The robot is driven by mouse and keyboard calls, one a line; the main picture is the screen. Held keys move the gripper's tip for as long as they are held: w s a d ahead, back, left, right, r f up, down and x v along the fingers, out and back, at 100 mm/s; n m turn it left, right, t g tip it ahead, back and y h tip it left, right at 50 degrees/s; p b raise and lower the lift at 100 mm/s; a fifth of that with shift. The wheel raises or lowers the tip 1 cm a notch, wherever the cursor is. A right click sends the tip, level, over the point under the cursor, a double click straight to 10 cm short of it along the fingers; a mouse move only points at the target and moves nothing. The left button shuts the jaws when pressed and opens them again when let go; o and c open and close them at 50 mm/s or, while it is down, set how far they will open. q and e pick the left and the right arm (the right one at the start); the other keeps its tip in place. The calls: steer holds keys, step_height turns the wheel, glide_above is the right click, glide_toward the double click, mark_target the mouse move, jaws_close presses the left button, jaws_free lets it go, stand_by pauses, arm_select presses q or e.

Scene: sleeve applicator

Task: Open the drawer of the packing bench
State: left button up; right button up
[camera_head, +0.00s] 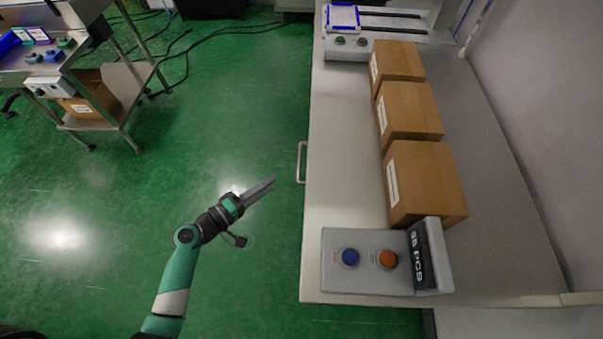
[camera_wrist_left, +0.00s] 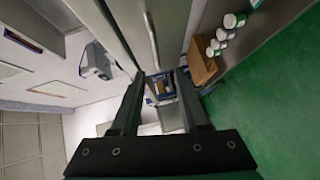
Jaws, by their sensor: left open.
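The packing bench (camera_head: 342,190) is a long pale grey table at the right of the head view. A pale bar handle (camera_head: 301,162) sticks out from its left side; the drawer front below the top is hidden from above. My left gripper (camera_head: 268,184) is open and empty, to the left of the handle and slightly nearer the bottom of the picture, apart from it. Its two dark fingers point towards the bench side. In the left wrist view the open fingers (camera_wrist_left: 158,85) frame a gap, with a long pale bar, probably the handle, just beyond them. My right gripper is not in view.
A control box (camera_head: 372,278) with a blue and an orange button stands on the bench's near end. Several cardboard boxes (camera_head: 425,182) line the bench top. A metal cart (camera_head: 110,95) stands at the upper left, with cables on the floor. The green floor (camera_head: 240,120) left of the handle is clear.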

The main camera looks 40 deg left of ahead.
mark_target(299, 162)
arm_select(q)
steer(key=w, duration=0.4)
steer(key=w+b, duration=0.1)
steer(key=w, duration=0.3)
steer(key=w+f+b, duration=0.1)
steer(key=w, duration=0.3)
steer(key=shift+d, duration=0.35)
steer(key=shift+w, duration=0.35)
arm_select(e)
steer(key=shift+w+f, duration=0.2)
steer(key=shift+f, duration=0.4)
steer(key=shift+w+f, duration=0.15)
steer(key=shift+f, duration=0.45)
arm_select(q)
jaws_close()
